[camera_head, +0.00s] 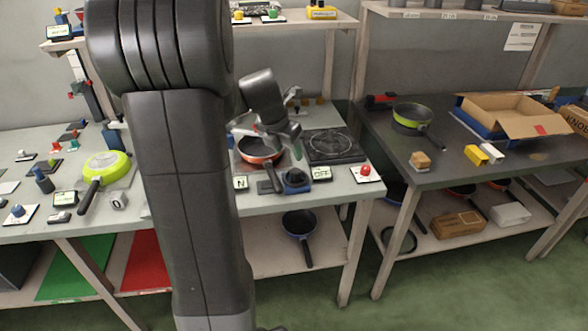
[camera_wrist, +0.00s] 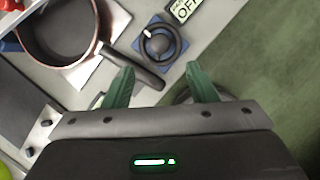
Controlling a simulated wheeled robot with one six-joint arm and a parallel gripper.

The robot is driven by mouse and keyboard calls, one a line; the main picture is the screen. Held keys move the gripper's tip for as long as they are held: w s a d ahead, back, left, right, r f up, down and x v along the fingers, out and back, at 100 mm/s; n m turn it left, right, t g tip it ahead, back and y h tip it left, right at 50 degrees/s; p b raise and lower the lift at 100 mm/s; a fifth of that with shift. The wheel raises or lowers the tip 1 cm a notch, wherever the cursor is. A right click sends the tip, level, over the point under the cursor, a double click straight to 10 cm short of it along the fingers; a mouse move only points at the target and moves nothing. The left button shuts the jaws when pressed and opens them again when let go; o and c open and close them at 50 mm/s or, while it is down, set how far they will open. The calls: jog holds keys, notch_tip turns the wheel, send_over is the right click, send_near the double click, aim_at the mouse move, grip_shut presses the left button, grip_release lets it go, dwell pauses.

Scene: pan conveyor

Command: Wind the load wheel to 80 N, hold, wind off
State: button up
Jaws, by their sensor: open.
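A dark round wheel on a blue base (camera_head: 295,180), which I take for the load wheel, sits at the front edge of the grey bench. It also shows in the wrist view (camera_wrist: 158,46), with a pale mark on its rim. My gripper (camera_head: 292,134) is above the bench, behind and above the wheel and over the pan's side. In the wrist view its green fingers (camera_wrist: 162,82) are apart with no object held between them; the wheel lies beyond the tips. A small display reading "OFF" (camera_head: 320,173) is right of the wheel. A card marked "N" (camera_head: 240,184) is to its left.
An orange pan (camera_head: 262,152) sits close under my gripper, its handle pointing toward the wheel. A black hotplate (camera_head: 333,146) and a red button (camera_head: 366,170) are to the right. A green pan (camera_head: 105,167) lies at left. Floor in front is clear.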

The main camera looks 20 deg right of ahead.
aim_at(295, 170)
jog(key=x, duration=1)
jog(key=shift+f+b, duration=0.1)
jog(key=shift+b, duration=0.3)
jog(key=c, duration=1)
